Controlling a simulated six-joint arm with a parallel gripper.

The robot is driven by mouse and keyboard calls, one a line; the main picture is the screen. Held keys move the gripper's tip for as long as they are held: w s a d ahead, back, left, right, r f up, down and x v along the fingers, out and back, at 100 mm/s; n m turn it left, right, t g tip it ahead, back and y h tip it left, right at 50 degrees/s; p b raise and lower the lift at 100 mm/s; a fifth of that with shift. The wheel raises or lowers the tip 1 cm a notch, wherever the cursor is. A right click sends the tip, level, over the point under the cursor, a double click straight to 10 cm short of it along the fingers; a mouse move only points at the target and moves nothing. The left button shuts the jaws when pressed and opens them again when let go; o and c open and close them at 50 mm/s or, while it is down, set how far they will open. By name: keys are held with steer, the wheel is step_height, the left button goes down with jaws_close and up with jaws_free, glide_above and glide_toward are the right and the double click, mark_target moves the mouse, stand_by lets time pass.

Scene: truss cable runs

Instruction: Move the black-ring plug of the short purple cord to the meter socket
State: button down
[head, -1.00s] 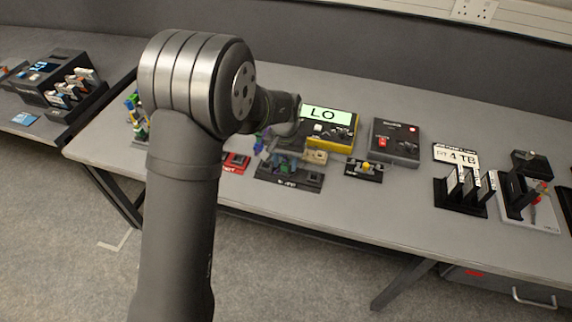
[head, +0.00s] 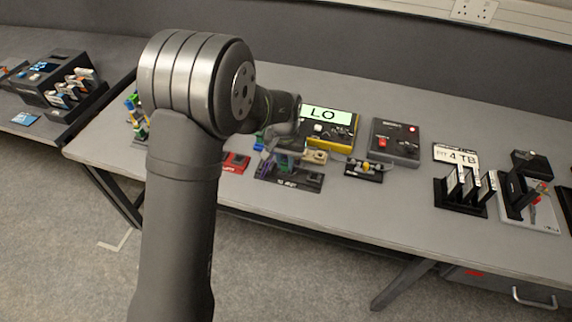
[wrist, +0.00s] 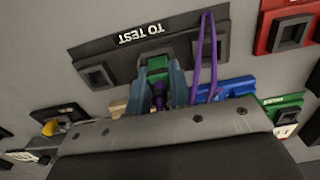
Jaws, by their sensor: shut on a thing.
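My gripper (wrist: 161,84) is shut on a plug with a purple part (wrist: 159,96) between its fingers, over the black "TO TEST" block (wrist: 95,58) in the wrist view. A green piece (wrist: 156,64) shows at the fingertips. The purple cord (wrist: 205,55) loops up beside the right finger. I cannot make out a black ring; the fingers hide much of the plug. In the head view my gripper (head: 284,153) is low over the black block (head: 300,182), partly hidden by my arm. The yellow-edged meter (head: 348,137) with its "LO" screen stands just behind; its socket is not clear.
A blue block (wrist: 228,88), a green block (wrist: 283,106) and a red block (wrist: 290,30) lie near the gripper.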

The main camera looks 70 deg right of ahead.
steer(key=shift+r, duration=0.1)
steer(key=shift+r, duration=2.15)
steer(key=shift+d, duration=0.1)
steer(key=w+d+r, duration=0.1)
steer(key=d+r, duration=0.2)
steer(key=d, duration=0.6)
steer(key=w+d+r, duration=0.1)
steer(key=d+r, duration=0.2)
steer(key=d, duration=0.5)
steer(key=shift+d+f, duration=0.15)
steer(key=shift+f, duration=2.85)
steer(key=shift+f, duration=0.85)
steer(key=c, duration=1.2)
jaws_free()
